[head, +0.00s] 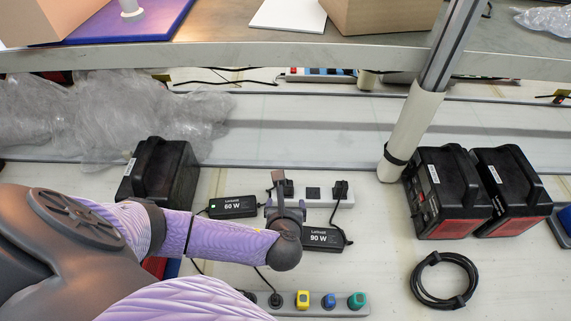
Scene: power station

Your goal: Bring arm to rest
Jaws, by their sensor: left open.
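My left arm, purple and dark grey, comes in from the left and reaches over the table. Its left gripper (281,190) shows small, beyond the dark rounded joint, over the white power strip (322,195) and next to the 90 W adapter (322,238). It is open, and I see nothing held in it. Its fingertips are partly hidden by the arm, and I cannot tell if it touches the strip. My right gripper is not in view.
A 60 W adapter (232,207) lies left of the gripper. A near power strip (327,303) holds coloured plugs. Black power units stand left (160,172) and right (447,192), with a coiled cable (444,280). A post (412,130) and a shelf edge (290,55) bound the back.

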